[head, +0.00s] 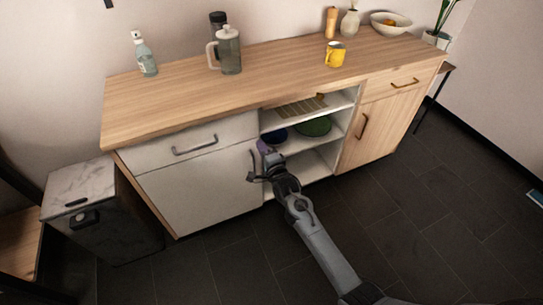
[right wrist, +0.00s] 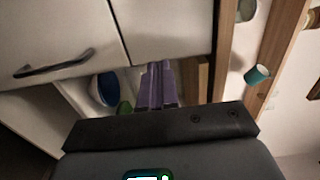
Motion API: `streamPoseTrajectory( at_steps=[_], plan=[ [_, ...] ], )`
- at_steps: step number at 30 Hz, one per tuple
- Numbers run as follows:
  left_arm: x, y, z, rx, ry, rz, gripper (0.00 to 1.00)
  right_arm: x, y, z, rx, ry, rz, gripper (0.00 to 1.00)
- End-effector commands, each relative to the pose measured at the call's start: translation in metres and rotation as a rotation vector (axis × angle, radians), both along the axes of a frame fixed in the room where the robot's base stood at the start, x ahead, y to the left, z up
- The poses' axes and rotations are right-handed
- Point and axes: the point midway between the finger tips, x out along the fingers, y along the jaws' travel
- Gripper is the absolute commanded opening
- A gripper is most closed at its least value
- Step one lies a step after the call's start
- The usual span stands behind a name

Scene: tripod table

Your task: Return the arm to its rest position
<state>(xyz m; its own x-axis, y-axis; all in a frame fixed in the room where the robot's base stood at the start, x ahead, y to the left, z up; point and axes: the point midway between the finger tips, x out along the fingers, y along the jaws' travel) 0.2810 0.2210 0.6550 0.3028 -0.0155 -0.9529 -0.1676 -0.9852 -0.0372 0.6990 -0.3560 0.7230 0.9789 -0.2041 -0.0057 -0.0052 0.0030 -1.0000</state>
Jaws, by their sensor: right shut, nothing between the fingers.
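My right arm reaches in from the lower right in the head view. Its gripper (head: 264,148) is in front of the open shelves of the cabinet, close to the right edge of the white door. In the right wrist view the purple fingers (right wrist: 155,86) are together with nothing between them. My left gripper is not in view.
The cabinet (head: 200,185) has a wooden top. A blue bowl (head: 277,135) and a green dish (head: 313,126) are on a shelf near the gripper. A yellow mug (head: 335,54) stands on top. A bin (head: 85,190) is at left. The dark floor is clear.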

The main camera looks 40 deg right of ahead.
Motion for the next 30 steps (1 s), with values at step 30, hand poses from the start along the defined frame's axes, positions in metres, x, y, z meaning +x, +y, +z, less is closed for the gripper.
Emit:
streamPoseTrajectory(
  at_steps=[30],
  plan=[
    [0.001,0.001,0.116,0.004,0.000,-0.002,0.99,-0.193,0.052,0.004,-0.144,0.287,0.135,0.00]
  ],
)
